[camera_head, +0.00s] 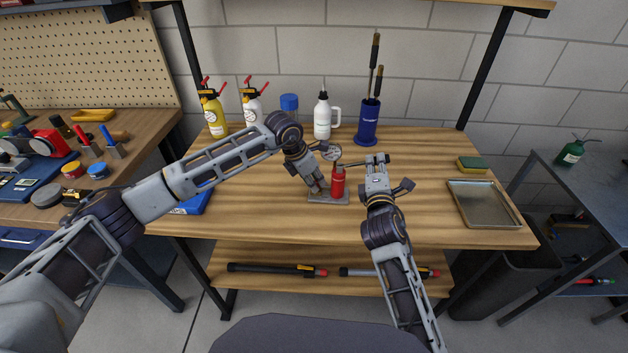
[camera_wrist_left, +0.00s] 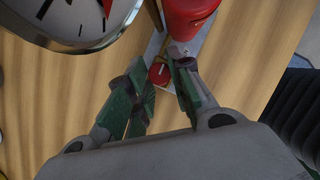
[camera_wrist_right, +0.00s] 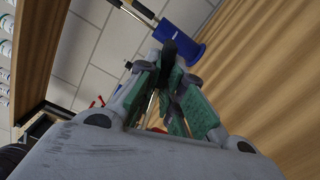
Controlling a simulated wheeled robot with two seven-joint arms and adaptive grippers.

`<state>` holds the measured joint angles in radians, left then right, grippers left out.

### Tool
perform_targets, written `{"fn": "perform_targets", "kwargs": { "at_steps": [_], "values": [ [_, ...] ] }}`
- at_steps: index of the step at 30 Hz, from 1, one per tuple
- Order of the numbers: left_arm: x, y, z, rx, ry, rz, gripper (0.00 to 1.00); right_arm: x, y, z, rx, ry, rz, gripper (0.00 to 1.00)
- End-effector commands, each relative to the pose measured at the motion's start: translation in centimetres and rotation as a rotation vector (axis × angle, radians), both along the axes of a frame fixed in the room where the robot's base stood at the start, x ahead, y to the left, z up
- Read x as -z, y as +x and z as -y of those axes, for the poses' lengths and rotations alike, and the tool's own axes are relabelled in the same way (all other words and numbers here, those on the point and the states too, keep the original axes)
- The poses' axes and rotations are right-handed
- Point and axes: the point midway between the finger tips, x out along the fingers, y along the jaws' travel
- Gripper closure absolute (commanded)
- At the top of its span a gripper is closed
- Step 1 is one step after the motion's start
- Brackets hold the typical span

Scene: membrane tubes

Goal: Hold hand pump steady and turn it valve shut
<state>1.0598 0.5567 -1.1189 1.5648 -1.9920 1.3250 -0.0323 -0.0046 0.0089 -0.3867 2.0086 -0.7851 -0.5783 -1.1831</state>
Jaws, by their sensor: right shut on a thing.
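The hand pump has a red cylinder (camera_head: 338,184) standing upright on a grey base plate (camera_head: 343,199), with a round white gauge (camera_head: 331,152) above. The left wrist view shows the gauge (camera_wrist_left: 75,18), the red cylinder (camera_wrist_left: 190,14) and a small red valve knob (camera_wrist_left: 159,74) with a pale pointer mark. My left gripper (camera_head: 321,188) is open and low beside the cylinder; the knob shows between its fingertips.
Behind the pump stand spray bottles (camera_head: 213,112), a white jug (camera_head: 323,118) and a blue holder (camera_head: 367,125) with tall dark-handled tools. A metal tray (camera_head: 484,204) and a sponge (camera_head: 472,164) lie at the right. The bench top between pump and tray is clear.

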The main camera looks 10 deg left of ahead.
Motion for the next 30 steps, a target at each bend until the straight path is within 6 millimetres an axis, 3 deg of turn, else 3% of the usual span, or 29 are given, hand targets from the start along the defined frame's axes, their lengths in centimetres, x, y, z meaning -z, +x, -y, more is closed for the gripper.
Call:
{"fn": "perform_targets", "kwargs": {
  "at_steps": [16,30],
  "values": [
    [-0.03,0.1,-0.08,0.048,0.001,0.0,1.0,0.2,-0.01,-0.02,0.0,0.0,-0.003,1.0],
    [-0.08,0.33,-0.19,0.279,0.002,0.001,1.0,0.2,-0.02,-0.02,0.0,0.0,-0.003,1.0]
  ]
}}
